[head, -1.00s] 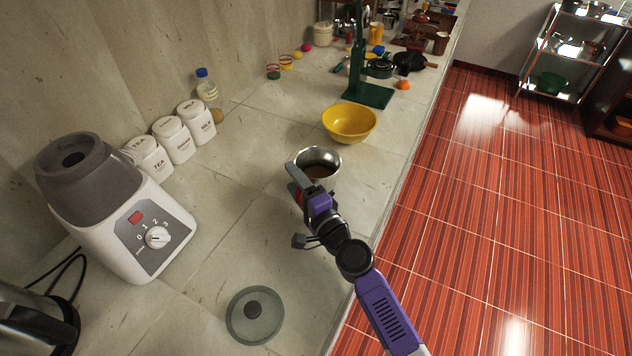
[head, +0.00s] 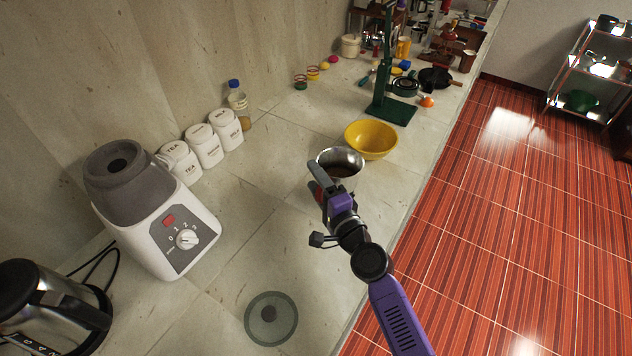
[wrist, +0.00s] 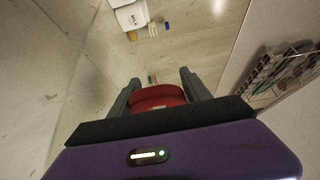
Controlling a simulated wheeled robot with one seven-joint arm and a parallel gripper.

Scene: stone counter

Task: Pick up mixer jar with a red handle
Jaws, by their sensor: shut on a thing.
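The mixer jar (head: 342,160) is a steel cup with dark contents, seen in the head view just beyond my gripper. Its red handle (wrist: 157,97) shows between the two fingers in the wrist view. My gripper (head: 322,182) is shut on that handle; the fingers also show on both sides of it in the wrist view (wrist: 158,92). The jar stands roughly upright. Its lower part is hidden behind my gripper, and I cannot tell how far it is above the counter.
A yellow bowl (head: 371,138) is close behind the jar. The white mixer base (head: 160,225) and canisters (head: 205,148) stand left. A round glass lid (head: 271,318) lies in front. A green stand (head: 392,108) is farther back. The counter's right edge is close.

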